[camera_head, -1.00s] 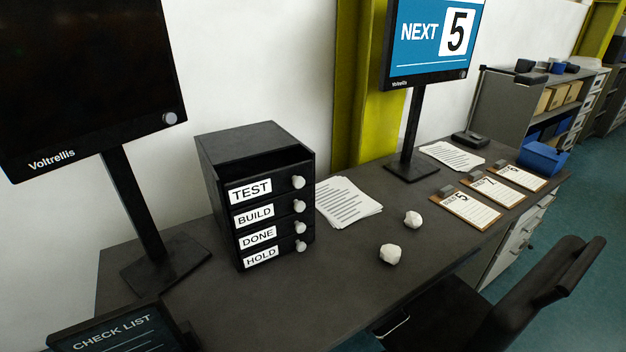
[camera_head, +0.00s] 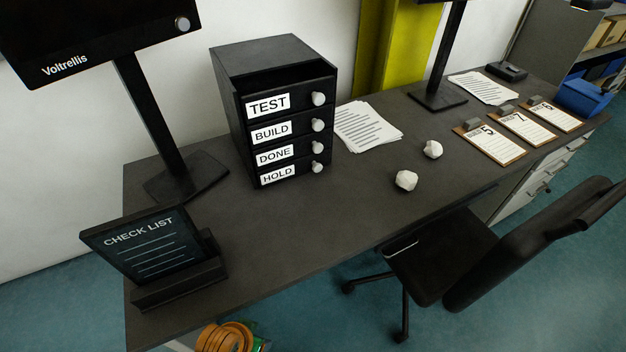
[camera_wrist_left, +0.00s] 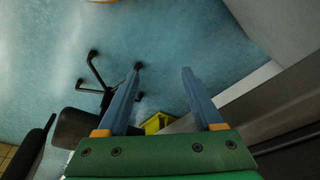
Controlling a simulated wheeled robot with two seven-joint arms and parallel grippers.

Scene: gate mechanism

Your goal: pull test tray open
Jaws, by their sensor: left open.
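A black drawer unit (camera_head: 240,125) stands on the desk, left of centre in the head view. Its top drawer front, the test tray (camera_head: 290,101), has a white TEST label and a round white knob (camera_head: 318,99). Trays labelled BUILD, DONE and HOLD sit below it, each with a knob. Neither gripper is in the head view.
The dark desk (camera_head: 350,210) carries a CHECK LIST stand (camera_head: 145,243), a monitor, papers (camera_head: 367,126), two crumpled white balls (camera_head: 406,180) and clipboards (camera_head: 489,141). A black chair (camera_head: 450,255) stands at the desk's front. Desk space before the drawers is clear.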

